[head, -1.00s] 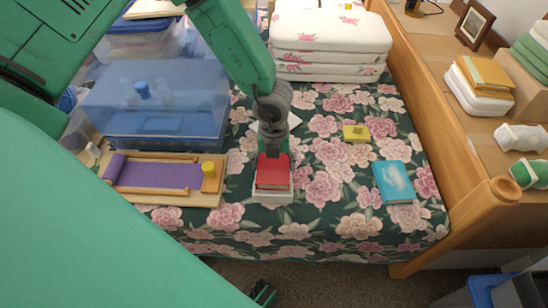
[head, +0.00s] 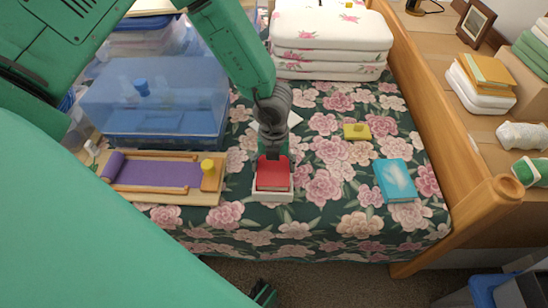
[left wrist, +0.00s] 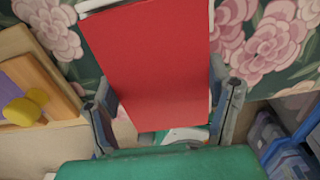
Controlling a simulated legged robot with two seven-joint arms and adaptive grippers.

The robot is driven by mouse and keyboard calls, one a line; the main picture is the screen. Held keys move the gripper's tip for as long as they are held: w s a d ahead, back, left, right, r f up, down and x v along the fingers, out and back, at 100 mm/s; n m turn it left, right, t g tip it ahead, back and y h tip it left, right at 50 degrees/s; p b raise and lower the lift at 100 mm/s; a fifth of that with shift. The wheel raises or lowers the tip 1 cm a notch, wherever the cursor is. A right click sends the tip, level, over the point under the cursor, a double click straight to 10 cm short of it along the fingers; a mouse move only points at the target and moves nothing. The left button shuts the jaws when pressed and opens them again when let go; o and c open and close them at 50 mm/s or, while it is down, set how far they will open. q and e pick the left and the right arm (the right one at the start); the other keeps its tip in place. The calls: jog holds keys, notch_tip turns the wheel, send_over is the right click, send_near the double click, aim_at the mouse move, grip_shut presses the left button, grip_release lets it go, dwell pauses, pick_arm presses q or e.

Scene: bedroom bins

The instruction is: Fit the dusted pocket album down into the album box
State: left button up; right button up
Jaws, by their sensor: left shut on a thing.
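The red pocket album (head: 272,174) is in the small white album box (head: 272,197) on the flowered bedspread. The box rim shows around its sides and front edge; how deep it sits is hard to tell. My left gripper (head: 272,156) is above the far end of the album and shut on it. In the left wrist view the album's red cover (left wrist: 150,65) lies between the two fingers (left wrist: 165,110), with a strip of white box at the top. My right gripper (head: 263,293) shows only partly at the bottom edge; its opening is unclear.
A wooden tray with a purple mat (head: 160,174) and a clear blue bin (head: 155,105) are to the left. A yellow block (head: 356,131) and a blue book (head: 395,181) lie to the right. Folded bedding (head: 330,40) is behind. Bedspread right of the box is clear.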

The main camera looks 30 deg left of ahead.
aim_at(274, 164)
pick_arm(q)
jog(key=shift+f+b, duration=0.65)
jog(key=shift+f, duration=0.5)
jog(key=o, duration=1.6)
notch_tip(274, 164, up, 12)
jog(key=shift+w, duration=0.1)
